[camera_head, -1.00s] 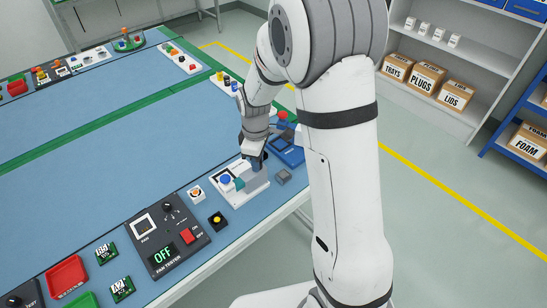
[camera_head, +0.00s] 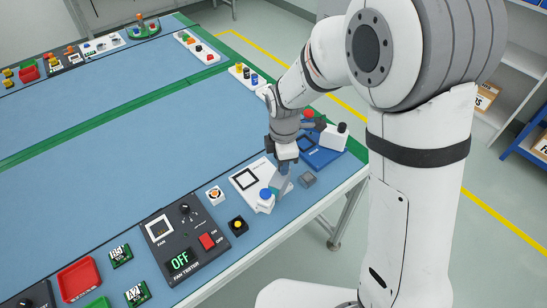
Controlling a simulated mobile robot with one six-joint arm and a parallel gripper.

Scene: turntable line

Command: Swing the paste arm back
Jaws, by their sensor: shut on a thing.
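The paste station is a white plate (camera_head: 243,190) with a black square outline, near the table's right front edge. A blue knob (camera_head: 266,194) stands on a white block at its front corner. The paste arm (camera_head: 281,186), a grey-teal piece, reaches from beside the knob up to my gripper (camera_head: 284,166). My gripper points down and is shut on the paste arm; the fingertips and the grip itself are partly hidden. The arm lies along the right side of the plate, and the black square outline is uncovered.
A small grey block (camera_head: 308,180) sits close to the right. A blue station (camera_head: 322,157) with a white, black-topped part stands behind it.

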